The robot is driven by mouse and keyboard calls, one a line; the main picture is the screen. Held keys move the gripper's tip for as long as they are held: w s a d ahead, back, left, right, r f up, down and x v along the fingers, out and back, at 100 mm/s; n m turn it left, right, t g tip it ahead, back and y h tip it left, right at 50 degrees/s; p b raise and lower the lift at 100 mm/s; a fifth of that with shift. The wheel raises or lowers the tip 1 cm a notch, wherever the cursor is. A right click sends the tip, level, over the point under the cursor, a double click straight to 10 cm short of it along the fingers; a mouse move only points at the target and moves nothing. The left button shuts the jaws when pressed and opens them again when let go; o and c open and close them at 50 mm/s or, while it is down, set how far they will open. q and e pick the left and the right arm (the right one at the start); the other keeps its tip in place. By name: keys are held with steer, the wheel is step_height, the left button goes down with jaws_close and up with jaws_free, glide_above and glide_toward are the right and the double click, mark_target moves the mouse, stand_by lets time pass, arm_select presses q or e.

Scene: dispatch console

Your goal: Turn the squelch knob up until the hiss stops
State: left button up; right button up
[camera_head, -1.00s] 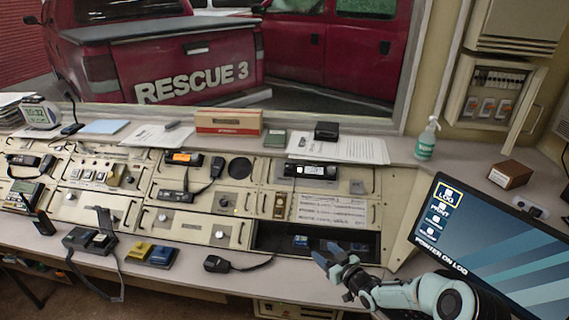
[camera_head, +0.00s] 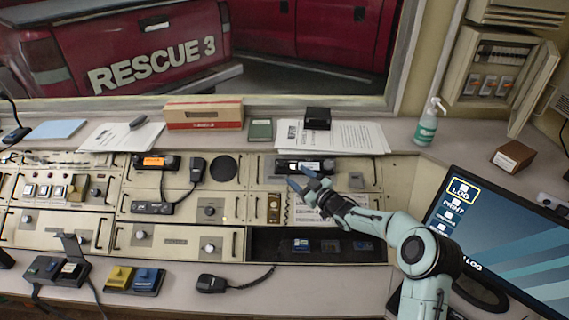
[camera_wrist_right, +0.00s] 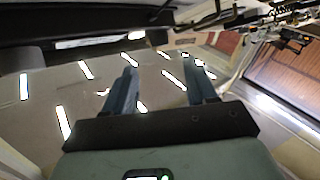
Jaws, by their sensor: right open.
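The console has several round knobs: one on the upper middle panel (camera_head: 210,211), one below it (camera_head: 208,247), and one further left (camera_head: 140,235). Their labels are too small to read, so I cannot tell which is the squelch knob. My right gripper (camera_head: 300,180) is open with nothing between its fingers. It is over the right part of the console, in front of the black radio unit (camera_head: 298,165), to the right of these knobs. In the right wrist view its two blue fingers (camera_wrist_right: 160,85) stand apart over a blurred surface with white strips. My left gripper is not in view.
An orange-lit radio (camera_head: 155,161) and a corded handset (camera_head: 197,170) are at the console's upper left.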

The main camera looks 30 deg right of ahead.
mark_target(281, 164)
steer(key=w, duration=0.2)
steer(key=w+p, duration=0.1)
steer(key=w, duration=0.1)
steer(key=w+a+p, duration=0.1)
steer(key=w, duration=0.1)
steer(key=shift+w+r, duration=0.15)
steer(key=shift+w, duration=0.15)
steer(key=shift+w+p, duration=0.35)
steer(key=shift+w, duration=0.25)
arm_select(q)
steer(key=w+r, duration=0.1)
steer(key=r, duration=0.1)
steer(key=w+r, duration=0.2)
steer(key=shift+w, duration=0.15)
arm_select(e)
steer(key=shift+f, duration=0.2)
steer(key=shift+s, duration=0.1)
steer(key=shift+c, duration=0.6)
jaws_close()
